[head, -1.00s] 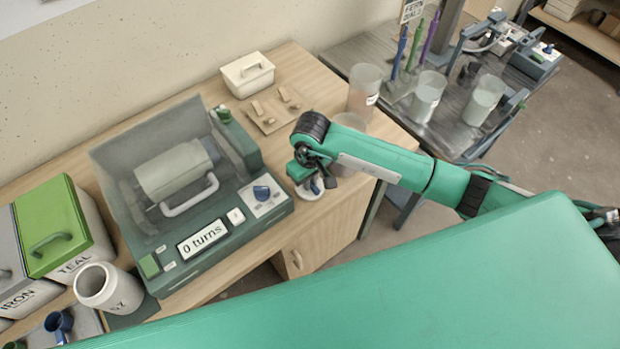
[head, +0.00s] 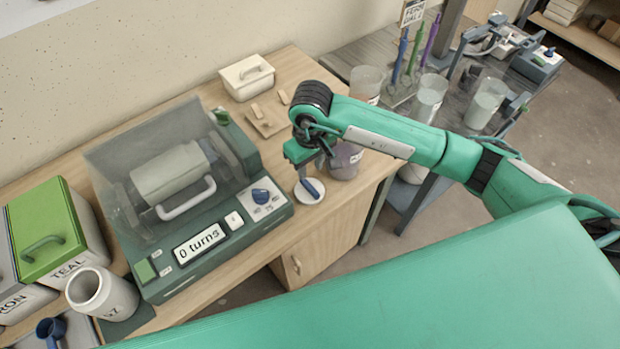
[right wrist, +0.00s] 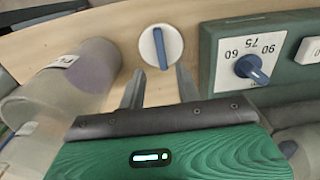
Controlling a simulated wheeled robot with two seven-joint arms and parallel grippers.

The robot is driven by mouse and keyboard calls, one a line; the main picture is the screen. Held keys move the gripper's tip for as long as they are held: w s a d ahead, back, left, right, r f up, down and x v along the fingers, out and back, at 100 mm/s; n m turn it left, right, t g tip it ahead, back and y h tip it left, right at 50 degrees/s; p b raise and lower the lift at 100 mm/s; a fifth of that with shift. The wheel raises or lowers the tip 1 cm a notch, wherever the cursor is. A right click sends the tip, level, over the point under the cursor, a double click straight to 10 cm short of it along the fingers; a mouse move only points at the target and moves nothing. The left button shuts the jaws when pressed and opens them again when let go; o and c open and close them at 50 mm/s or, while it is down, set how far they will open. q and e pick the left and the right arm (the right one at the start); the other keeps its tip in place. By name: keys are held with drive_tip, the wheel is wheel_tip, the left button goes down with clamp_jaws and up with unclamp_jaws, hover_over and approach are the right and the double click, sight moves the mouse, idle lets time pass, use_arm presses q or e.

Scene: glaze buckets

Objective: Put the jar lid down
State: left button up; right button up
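The jar lid (head: 311,196), a white disc with a blue bar handle, lies flat on the wooden bench near its front edge, right of the green machine. It also shows in the right wrist view (right wrist: 160,46), just beyond the fingertips. My right gripper (head: 313,172) is above the lid. In the right wrist view its two fingers (right wrist: 160,72) are spread apart with nothing between them, and the lid's handle is clear of them. My left gripper is not in view. A white jar (head: 103,293) marked with letters stands open at the left.
The green machine (head: 190,245) reading "0 turns" stands left of the lid. A clear bucket with purplish contents (head: 345,162) stands close to its right, partly behind my arm. Wooden pieces on a board (head: 265,122) and a white lidded box (head: 247,77) are behind.

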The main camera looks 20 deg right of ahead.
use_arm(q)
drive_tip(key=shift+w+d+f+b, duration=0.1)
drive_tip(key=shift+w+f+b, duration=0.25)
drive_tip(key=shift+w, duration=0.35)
use_arm(e)
wheel_tip(320, 180, up, 4)
drive_tip(key=shift+r, duration=0.1)
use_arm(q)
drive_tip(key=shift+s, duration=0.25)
